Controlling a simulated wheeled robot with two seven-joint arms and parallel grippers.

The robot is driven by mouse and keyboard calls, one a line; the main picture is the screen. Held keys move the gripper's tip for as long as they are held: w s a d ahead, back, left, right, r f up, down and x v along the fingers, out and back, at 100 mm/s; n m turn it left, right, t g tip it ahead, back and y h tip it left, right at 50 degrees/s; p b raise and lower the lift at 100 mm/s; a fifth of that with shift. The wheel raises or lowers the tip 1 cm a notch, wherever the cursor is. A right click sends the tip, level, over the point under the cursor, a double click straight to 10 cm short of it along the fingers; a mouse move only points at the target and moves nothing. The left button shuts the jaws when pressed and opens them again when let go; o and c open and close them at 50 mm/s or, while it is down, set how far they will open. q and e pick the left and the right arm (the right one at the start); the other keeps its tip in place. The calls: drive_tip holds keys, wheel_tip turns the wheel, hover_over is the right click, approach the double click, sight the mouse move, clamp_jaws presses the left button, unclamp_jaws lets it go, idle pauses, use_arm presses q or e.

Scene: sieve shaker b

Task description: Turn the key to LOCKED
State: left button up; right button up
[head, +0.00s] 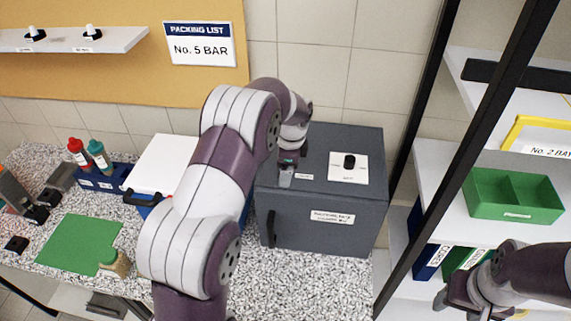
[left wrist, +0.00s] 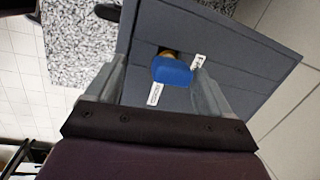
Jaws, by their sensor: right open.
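A blue key head (left wrist: 172,71) sits on the grey cabinet (left wrist: 235,45) in the left wrist view, with a brass-coloured part behind it. My left gripper (head: 287,176) is over the top of the cabinet (head: 328,140), left of its black knob. Its two fingers stand apart on either side of the key, with visible gaps. The key is hidden in the head view. Two small white labels (left wrist: 155,95) lie beside the key; their words are too small to read. My right gripper (head: 470,295) is open at the lower right, away from the cabinet.
A black knob (head: 349,162) on a white plate is on the cabinet top. A white-lidded box (head: 160,165) stands left of the cabinet, partly behind my left arm. A green mat (head: 78,243) lies further left. A shelf rack with a green tray (head: 510,207) stands right.

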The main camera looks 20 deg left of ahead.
use_arm(q)
drive_tip(key=shift+w+a+f, duration=0.7)
drive_tip(key=shift+w+f, duration=0.25)
drive_tip(key=shift+s, duration=0.1)
drive_tip(key=shift+s+d+r, duration=0.1)
drive_tip(key=shift+s+r, duration=0.05)
drive_tip(key=c, duration=0.5)
drive_tip(key=shift+s+d+r, duration=0.1)
drive_tip(key=shift+d, duration=0.05)
drive_tip(key=c, duration=0.6)
use_arm(e)
drive_tip(key=shift+w+a+r, duration=0.1)
drive_tip(key=shift+w+a, duration=0.45)
drive_tip(key=shift+w, duration=0.1)
drive_tip(key=shift+r, duration=0.15)
